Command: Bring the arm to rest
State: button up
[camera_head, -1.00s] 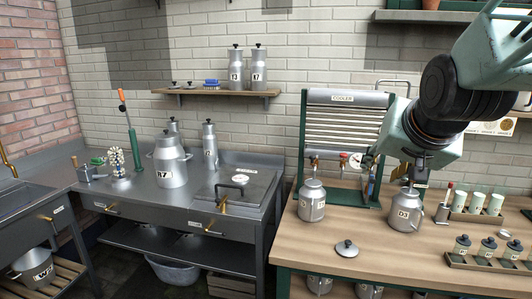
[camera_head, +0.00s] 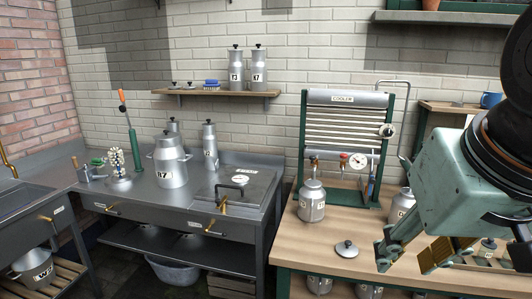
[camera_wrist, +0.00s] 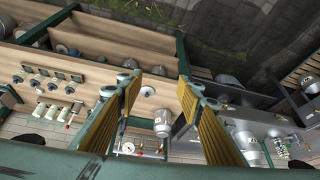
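My gripper (camera_head: 408,258) is at the right of the head view, above the front part of the wooden bench (camera_head: 325,265). In the wrist view my gripper (camera_wrist: 160,92) shows two gold-padded fingers standing well apart, with nothing held between them. The wrist camera looks down across the bench and the floor from a tilted angle. My arm covers much of the right side of the head view and hides part of the bench.
On the bench stand a metal can (camera_head: 312,204), a loose lid (camera_head: 347,249) and the cooler (camera_head: 343,145). A second can (camera_head: 401,203) is partly hidden by my arm. A steel counter (camera_head: 230,190) with cans stands to the left.

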jog(key=s+a+f+n+g, duration=0.1)
jog(key=s, duration=0.8)
jog(key=shift+s+f, duration=0.2)
jog(key=shift+f, duration=0.1)
